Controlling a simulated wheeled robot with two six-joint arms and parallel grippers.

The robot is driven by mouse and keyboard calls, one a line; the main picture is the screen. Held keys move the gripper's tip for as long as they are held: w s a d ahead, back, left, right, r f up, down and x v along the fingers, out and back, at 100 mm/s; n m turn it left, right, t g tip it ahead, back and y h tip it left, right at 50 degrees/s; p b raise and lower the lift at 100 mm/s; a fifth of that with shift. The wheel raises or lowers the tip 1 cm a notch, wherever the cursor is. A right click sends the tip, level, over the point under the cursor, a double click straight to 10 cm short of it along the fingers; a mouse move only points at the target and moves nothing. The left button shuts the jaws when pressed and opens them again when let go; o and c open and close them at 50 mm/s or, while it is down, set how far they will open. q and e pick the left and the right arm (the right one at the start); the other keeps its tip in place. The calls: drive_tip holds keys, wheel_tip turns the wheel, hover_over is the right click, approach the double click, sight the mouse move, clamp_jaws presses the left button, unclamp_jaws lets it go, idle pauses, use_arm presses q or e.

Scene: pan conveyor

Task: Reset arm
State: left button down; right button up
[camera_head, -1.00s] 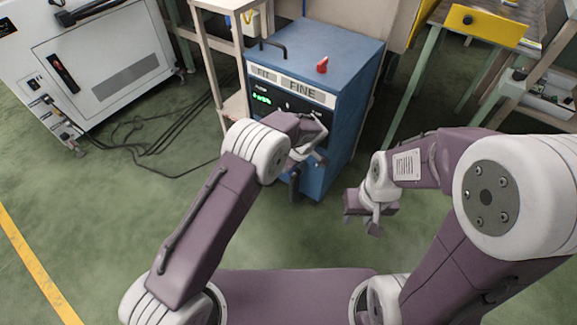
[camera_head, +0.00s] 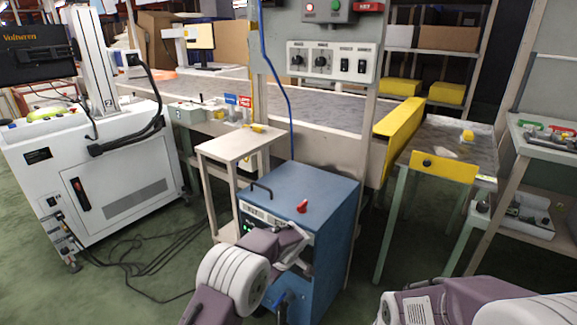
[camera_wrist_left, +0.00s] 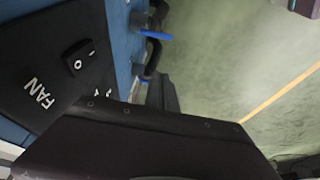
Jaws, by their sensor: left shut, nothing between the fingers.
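My left arm reaches up from the bottom of the head view. My left gripper (camera_head: 294,250) is shut and empty, close in front of the blue cabinet (camera_head: 328,215); I cannot tell whether it touches it.
A wooden stand (camera_head: 238,150) is left of the cabinet, and a white machine (camera_head: 110,180) with cables on the floor (camera_head: 160,245) is further left. A grey control panel (camera_head: 332,62) rises behind. A green-legged table (camera_head: 405,185) stands at right.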

use_arm(q)
drive_tip(key=s+a+r+n, duration=0.1)
drive_tip(key=a+r+n, duration=0.1)
drive_tip(key=a+r, duration=0.6)
drive_tip(key=s+a+r+h, duration=0.1)
drive_tip(key=s+a+r, duration=0.3)
drive_tip(key=s, duration=0.5)
drive_tip(key=s+f+m+g+h, duration=0.1)
drive_tip(key=s+f+m, duration=0.3)
drive_tip(key=s, duration=0.5)
drive_tip(key=s+f+m+g+h, duration=0.1)
drive_tip(key=s+f+m, duration=0.3)
drive_tip(key=s, duration=0.5)
wheel_tip(320, 180, up, 38)
drive_tip(key=m+p, duration=0.4)
drive_tip(key=p, duration=3.2)
drive_tip(key=shift+w+a+p, duration=0.25)
drive_tip(key=shift+a+p, duration=0.05)
drive_tip(key=shift+f, duration=0.1)
